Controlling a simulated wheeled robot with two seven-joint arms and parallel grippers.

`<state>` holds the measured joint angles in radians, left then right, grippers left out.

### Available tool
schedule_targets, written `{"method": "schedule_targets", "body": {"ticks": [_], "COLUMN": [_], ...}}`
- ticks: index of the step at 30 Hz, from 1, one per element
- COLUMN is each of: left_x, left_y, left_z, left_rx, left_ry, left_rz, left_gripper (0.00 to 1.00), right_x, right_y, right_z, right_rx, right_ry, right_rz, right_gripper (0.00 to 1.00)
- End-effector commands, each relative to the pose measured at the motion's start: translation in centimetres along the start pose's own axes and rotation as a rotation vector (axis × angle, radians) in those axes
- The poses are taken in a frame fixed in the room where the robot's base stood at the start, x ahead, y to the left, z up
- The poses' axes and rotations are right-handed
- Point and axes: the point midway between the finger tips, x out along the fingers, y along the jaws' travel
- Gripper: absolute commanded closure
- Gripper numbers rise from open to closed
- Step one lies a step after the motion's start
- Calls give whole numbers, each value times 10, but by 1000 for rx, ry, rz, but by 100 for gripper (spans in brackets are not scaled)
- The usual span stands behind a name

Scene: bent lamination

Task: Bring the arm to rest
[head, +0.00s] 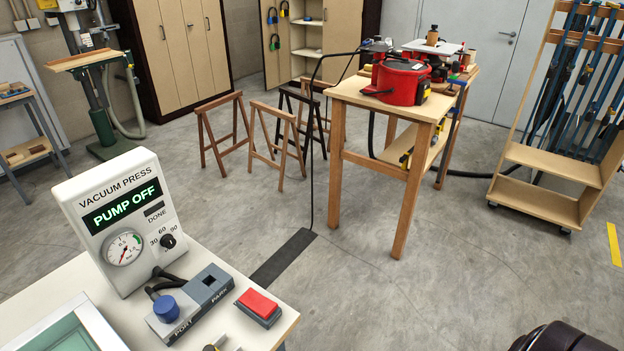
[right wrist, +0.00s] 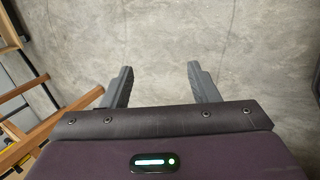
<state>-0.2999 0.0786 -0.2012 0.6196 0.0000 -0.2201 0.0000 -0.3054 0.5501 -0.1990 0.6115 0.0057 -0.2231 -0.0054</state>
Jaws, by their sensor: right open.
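My right gripper (right wrist: 159,70) is open and empty in the right wrist view, with its two dark grey fingers spread apart over bare concrete floor. A dark rounded part of my own body shows at the bottom right of the head view; no fingers show there. My left gripper is in neither view. The vacuum press panel (head: 120,215) stands on the white table at the left and reads "PUMP OFF". In front of it is a grey block marked PORT and PARK (head: 205,290), with a blue knob (head: 166,308) at the PORT end.
A red button (head: 258,303) sits near the white table's right corner. A green-topped framed tray (head: 65,338) is partly cut off at the lower left. A wooden workbench (head: 395,95) with a red machine stands further back. Wooden trestles (head: 222,130) stand left of it. Floor at centre right is clear.

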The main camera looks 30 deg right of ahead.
Motion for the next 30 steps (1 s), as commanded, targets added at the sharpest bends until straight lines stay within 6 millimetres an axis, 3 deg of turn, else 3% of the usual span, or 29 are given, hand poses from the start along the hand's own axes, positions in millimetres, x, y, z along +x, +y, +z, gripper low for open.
{"method": "schedule_targets", "body": {"ticks": [1,5,9,12,15,19,25,30], "left_x": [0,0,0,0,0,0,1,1], "left_y": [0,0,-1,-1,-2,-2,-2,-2], "left_z": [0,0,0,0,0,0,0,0], "left_rx": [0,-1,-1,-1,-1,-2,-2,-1], "left_ry": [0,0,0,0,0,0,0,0], "left_rz": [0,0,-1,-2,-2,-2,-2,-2], "left_gripper": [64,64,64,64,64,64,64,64], "right_x": [-1,-10,-32,-51,-66,-77,-77,-77], "right_y": [-45,-129,-224,-277,-314,-338,-341,-340], "right_z": [-18,-40,-71,-91,-105,-115,-117,-116], "right_rx": [22,67,117,146,167,181,182,182], "right_ry": [25,48,75,91,102,109,110,110], "right_rz": [-56,-158,-276,-345,-394,-427,-430,-430], "right_gripper": [46,46,46,46,46,46,46,64]}}
